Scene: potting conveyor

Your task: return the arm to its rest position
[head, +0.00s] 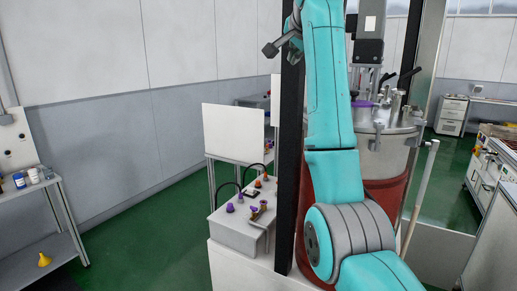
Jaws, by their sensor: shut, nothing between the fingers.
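My teal arm (332,110) rises from a large grey-banded joint at the lower middle and runs nearly straight up out of the top edge. My gripper (270,48) shows only in part at the upper left of the arm, as a small dark grey end pointing left and down. It looks shut and empty, held high in the air and apart from everything around it. The rest of the gripper and wrist is hidden behind the arm or cut off by the frame.
Behind my arm stands a metal-lidded vessel (398,122) with a red lower body, beside a dark upright post (290,140). A white bench (233,232) with small purple and orange parts is left of it. A shelf (45,185) stands far left. Green floor (140,225) between is clear.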

